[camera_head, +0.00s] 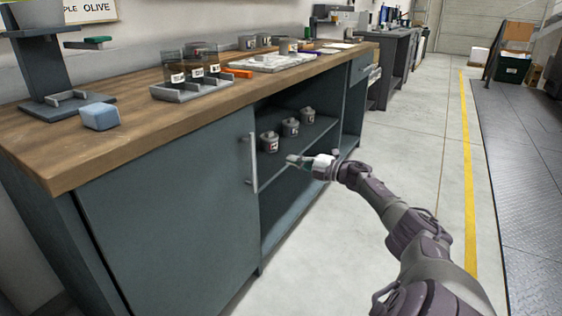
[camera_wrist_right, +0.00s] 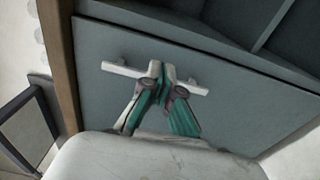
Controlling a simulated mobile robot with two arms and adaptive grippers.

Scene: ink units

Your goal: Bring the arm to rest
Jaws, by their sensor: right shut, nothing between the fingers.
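My right gripper (camera_head: 297,161) reaches in from the right, in front of the bench's lower part, at about shelf height. Its fingers are shut and empty, pointing left toward a grey cabinet door (camera_head: 165,222). In the right wrist view the green-padded fingertips (camera_wrist_right: 161,78) meet in front of the door's pale bar handle (camera_wrist_right: 115,69) and hide its middle. Whether they touch the handle cannot be told. The handle also shows in the head view (camera_head: 252,162), left of the fingertips. My left gripper is not in view.
The wooden bench top (camera_head: 120,150) holds a blue-grey block (camera_head: 99,116) and a tray of jars (camera_head: 188,93). Several grey jars (camera_head: 270,142) stand on the open shelf behind my gripper. The floor (camera_head: 412,150) right of the bench is clear.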

